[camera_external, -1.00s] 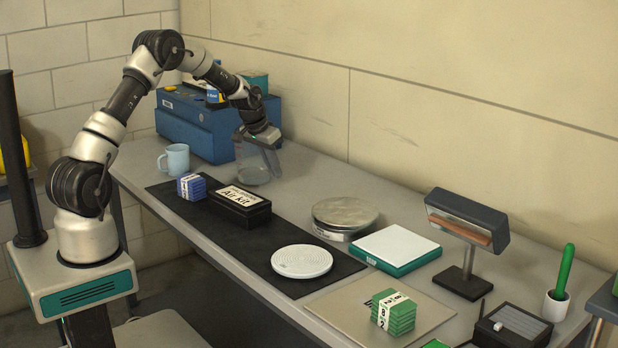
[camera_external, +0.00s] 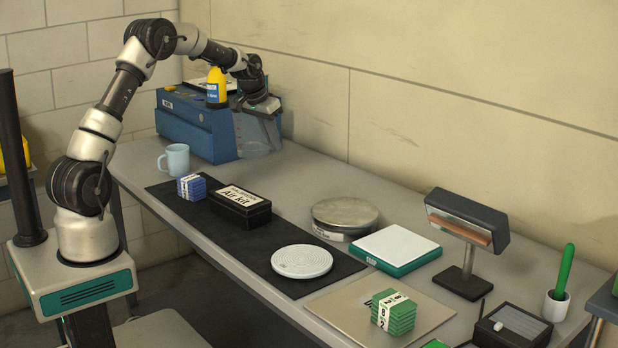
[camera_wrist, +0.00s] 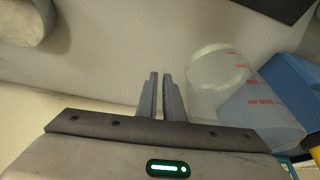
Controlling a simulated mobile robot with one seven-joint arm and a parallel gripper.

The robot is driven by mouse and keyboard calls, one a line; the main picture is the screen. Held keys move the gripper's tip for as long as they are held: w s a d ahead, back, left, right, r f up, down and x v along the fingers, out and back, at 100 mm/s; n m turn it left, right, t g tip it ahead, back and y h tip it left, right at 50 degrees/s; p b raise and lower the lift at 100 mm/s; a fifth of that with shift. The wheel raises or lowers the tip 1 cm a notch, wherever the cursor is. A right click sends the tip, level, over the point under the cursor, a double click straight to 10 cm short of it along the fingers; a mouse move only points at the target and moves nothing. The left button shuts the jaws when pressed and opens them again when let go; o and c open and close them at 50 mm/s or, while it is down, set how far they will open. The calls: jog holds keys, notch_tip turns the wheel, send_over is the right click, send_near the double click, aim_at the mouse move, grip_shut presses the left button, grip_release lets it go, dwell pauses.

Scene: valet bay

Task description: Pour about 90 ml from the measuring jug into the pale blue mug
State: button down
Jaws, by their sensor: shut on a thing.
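The clear measuring jug (camera_external: 257,138) hangs below my gripper (camera_external: 262,107), in front of the blue toolbox, and looks upright and clear of the bench. In the wrist view its see-through wall with red markings (camera_wrist: 235,95) lies to the right of my gripper's fingers (camera_wrist: 160,92). The fingers are nearly together and shut on the jug; its handle is hard to make out, and I cannot tell the liquid level. The pale blue mug (camera_external: 177,159) stands upright on the bench to the left of the jug, its handle towards the left.
The blue toolbox (camera_external: 190,128) stands behind the mug, with a yellow bottle (camera_external: 216,88) on top. A blue banded stack (camera_external: 191,187) and a black Air kit box (camera_external: 240,208) lie on the dark mat (camera_external: 247,255). A round metal tin (camera_external: 345,214) stands further right.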

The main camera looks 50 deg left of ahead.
jog(key=shift+r, duration=0.45)
jog(key=w+a+f+n+y+p, duration=0.1)
jog(key=a+f+n+p, duration=0.1)
jog(key=a, duration=0.2)
jog(key=w+a+f+n+g+y+p, duration=0.1)
jog(key=a+f+n+p, duration=0.2)
jog(key=a, duration=0.1)
jog(key=w+a+f+n+y+p, duration=0.1)
jog(key=a+f+n+p, duration=0.1)
jog(key=a, duration=0.3)
jog(key=shift+w+f+n+g+p, duration=0.2)
jog(key=shift+f+n+g+p, duration=0.15)
jog(key=shift+n, duration=0.35)
jog(key=shift+w+a+f+n, duration=0.1)
jog(key=shift+a+f+n, duration=0.15)
jog(key=shift+f+n, duration=0.05)
jog(key=shift+r, duration=0.15)
